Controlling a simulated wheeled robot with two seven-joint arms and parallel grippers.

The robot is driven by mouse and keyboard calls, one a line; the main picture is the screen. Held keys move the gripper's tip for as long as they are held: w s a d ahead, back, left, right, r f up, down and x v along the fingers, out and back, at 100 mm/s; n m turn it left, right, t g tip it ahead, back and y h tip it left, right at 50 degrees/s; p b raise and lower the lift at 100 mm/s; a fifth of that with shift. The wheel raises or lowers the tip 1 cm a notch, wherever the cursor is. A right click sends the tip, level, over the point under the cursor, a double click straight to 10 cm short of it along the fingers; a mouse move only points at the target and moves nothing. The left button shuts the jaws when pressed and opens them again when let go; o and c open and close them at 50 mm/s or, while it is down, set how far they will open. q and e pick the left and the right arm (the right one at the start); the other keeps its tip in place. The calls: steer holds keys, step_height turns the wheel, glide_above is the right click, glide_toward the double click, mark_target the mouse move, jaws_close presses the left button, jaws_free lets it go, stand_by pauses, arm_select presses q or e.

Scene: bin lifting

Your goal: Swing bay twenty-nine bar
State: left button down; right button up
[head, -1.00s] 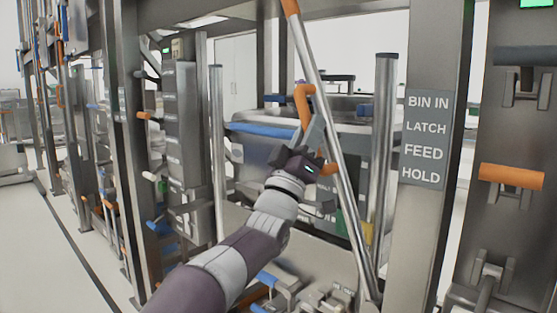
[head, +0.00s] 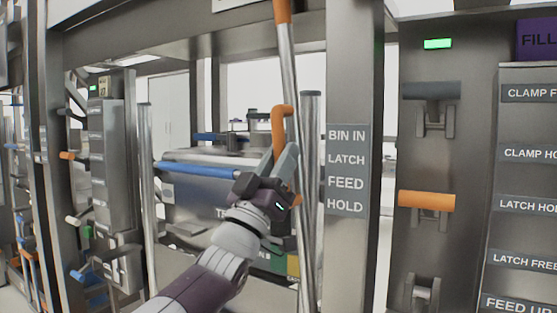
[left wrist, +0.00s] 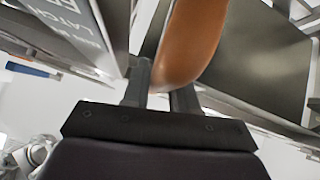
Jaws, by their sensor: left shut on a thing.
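A long silver bar (head: 292,80) with an orange top end (head: 283,10) stands nearly upright in front of the bay, leaning slightly. A bent orange handle (head: 279,118) sits at the bar's left side. My left gripper (head: 281,172) is shut on this handle, about mid-height in the head view. In the left wrist view, the rounded orange handle (left wrist: 190,45) fills the space between the two dark fingers (left wrist: 162,85). The gripper covers the handle's lower part. My right gripper is not in view.
A grey post with a sign (head: 346,170) reading BIN IN, LATCH, FEED, HOLD stands just right of the bar. Beyond it, a panel carries a dark lever (head: 432,91) and an orange lever (head: 427,199). A blue rail (head: 196,170) crosses the bay behind my arm.

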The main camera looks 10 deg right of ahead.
arm_select(q)
steer(key=c, duration=1)
jaws_free()
steer(key=shift+w+f, duration=0.1)
steer(key=b+v, duration=0.1)
steer(key=v, duration=1.1)
steer(key=shift+s+a+f, duration=0.2)
steer(key=shift+f, duration=0.05)
